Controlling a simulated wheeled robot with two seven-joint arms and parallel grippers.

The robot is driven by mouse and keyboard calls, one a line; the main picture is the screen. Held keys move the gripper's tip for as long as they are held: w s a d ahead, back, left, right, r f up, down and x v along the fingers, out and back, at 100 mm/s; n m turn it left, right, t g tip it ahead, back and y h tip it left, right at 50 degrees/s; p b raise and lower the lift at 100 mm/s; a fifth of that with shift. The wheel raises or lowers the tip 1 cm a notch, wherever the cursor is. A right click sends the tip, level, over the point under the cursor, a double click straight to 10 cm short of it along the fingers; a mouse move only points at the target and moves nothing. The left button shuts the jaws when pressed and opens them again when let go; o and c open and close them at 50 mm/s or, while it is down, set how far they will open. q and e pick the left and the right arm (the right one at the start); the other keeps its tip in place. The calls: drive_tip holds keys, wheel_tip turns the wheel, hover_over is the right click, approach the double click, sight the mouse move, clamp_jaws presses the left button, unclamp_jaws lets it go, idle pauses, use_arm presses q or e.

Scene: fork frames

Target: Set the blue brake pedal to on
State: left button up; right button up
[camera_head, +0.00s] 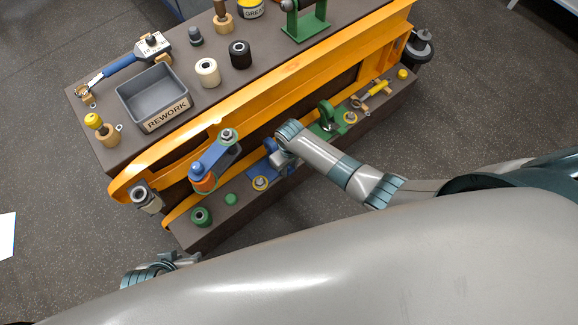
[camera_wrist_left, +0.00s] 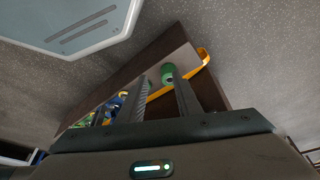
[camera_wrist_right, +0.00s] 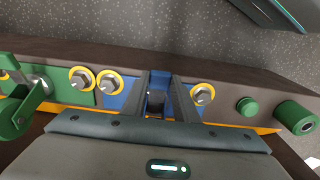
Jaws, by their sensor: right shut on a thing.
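The blue brake pedal (camera_head: 270,147) sits on the lower brown ledge in the head view, mostly hidden by my right gripper (camera_head: 283,158). The right wrist view shows its blue base (camera_wrist_right: 122,102) with yellow-ringed bolts on both sides. There my right gripper (camera_wrist_right: 160,82) is shut on a dark part of the pedal between its fingers. Whether the pedal is at on cannot be told. My left gripper (camera_head: 188,260) is low at the near left end of the ledge. In the left wrist view my left gripper (camera_wrist_left: 158,82) is open, its fingers apart.
A blue lever (camera_head: 210,158) with an orange part stands left of the pedal. A green bracket (camera_head: 328,115) stands to its right. Green knobs (camera_head: 202,216) sit at the ledge's left end. An orange rail (camera_head: 290,80) and a grey REWORK bin (camera_head: 128,102) lie behind.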

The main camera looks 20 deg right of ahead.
drive_tip(key=shift+s+d+f+t+p, duration=0.1)
drive_tip(key=shift+s+t+p, duration=0.1)
drive_tip(key=shift+t+p, duration=0.2)
drive_tip(key=shift+s+d+f+t+y+p, duration=0.1)
drive_tip(key=shift+s+f+t+y+p, duration=0.2)
drive_tip(key=shift+f+t+y+p, duration=0.35)
drive_tip(key=shift+s+f+t, duration=0.1)
drive_tip(key=shift+t, duration=0.45)
drive_tip(key=shift+f+t+b, duration=0.2)
drive_tip(key=shift+t+b, duration=0.1)
drive_tip(key=shift+f+t+y+b, duration=0.35)
drive_tip(key=shift+f+t, duration=0.05)
drive_tip(key=shift+t, duration=0.2)
drive_tip(key=shift+s+f+t, duration=0.1)
drive_tip(key=shift+t, duration=0.2)
use_arm(q)
drive_tip(key=shift+a+b, duration=0.1)
drive_tip(key=shift+b, duration=0.35)
use_arm(e)
drive_tip(key=shift+f+t, duration=0.1)
drive_tip(key=shift+t, duration=0.4)
